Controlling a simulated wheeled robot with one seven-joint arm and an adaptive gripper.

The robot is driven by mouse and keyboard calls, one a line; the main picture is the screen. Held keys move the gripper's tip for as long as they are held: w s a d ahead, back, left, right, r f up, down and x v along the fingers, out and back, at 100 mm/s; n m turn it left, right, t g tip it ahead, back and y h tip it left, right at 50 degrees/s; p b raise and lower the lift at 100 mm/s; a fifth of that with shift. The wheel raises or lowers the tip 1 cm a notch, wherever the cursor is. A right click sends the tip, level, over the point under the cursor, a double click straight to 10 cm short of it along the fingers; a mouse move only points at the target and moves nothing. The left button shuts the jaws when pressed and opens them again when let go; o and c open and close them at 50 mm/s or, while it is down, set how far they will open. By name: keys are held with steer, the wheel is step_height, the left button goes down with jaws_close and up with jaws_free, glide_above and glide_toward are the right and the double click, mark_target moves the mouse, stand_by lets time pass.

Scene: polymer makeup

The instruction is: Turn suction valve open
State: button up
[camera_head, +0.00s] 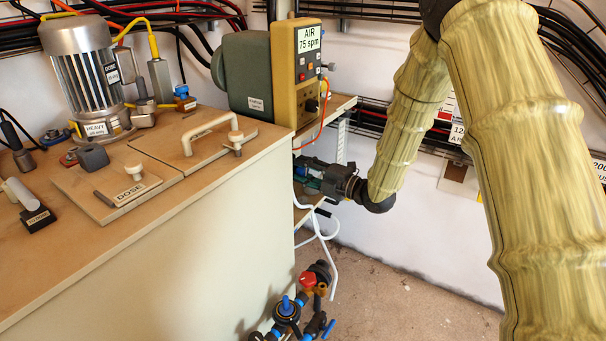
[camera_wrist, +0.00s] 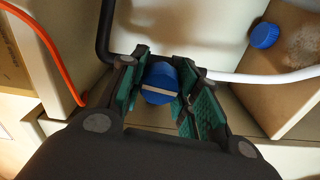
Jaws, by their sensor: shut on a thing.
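The valve knob (camera_wrist: 158,83), round and blue with a pale bar across its face, sits between the green-padded fingers in the wrist view. My gripper (camera_wrist: 162,78) is shut on this knob, with one finger on each side. In the head view my gripper (camera_head: 306,171) reaches left beside the cabinet's right side, below the shelf with the pump. The knob is mostly hidden by the fingers there. I see no label on it that names it as the suction valve.
The yellow and green air pump (camera_head: 283,75) stands above my gripper. Its orange tube (camera_wrist: 45,50) and a white hose (camera_wrist: 265,77) run close by. Another blue cap (camera_wrist: 265,35) is at right. Valves with red and blue handles (camera_head: 290,306) stand low by the cabinet (camera_head: 215,240).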

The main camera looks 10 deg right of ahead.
steer(key=shift+f+n, duration=0.1)
steer(key=shift+n, duration=0.5)
steer(key=shift+b, duration=0.35)
steer(key=o, duration=1.1)
steer(key=shift+d, duration=0.1)
steer(key=v, duration=1.2)
